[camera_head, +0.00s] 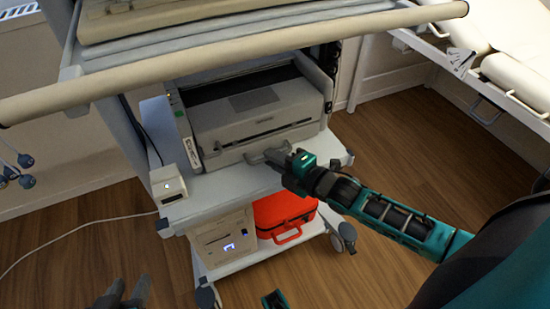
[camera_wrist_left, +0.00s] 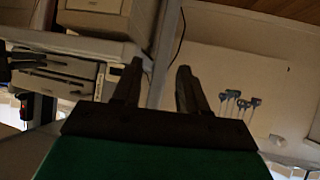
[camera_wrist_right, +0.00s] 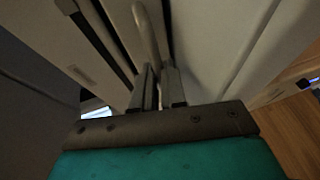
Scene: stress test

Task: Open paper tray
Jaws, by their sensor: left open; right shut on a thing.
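A grey-white printer (camera_head: 250,105) stands on the shelf of a medical cart. Its paper tray (camera_head: 262,140) is at the lower front, with a grey handle (camera_head: 266,154) sticking out. My right gripper (camera_head: 284,160) is at the right part of that handle. In the right wrist view the fingers (camera_wrist_right: 158,88) are closed on the curved handle (camera_wrist_right: 148,35). How far the tray is out I cannot tell. My left gripper (camera_head: 122,296) is open and empty at the bottom left, well away from the printer. In the left wrist view its fingers (camera_wrist_left: 154,88) are spread with nothing between them.
A small white box (camera_head: 168,184) stands on the shelf left of the printer. Below are a beige unit (camera_head: 222,238) and an orange case (camera_head: 286,212). A long beige rail (camera_head: 240,50) crosses above the printer. A bed (camera_head: 490,60) is at the right.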

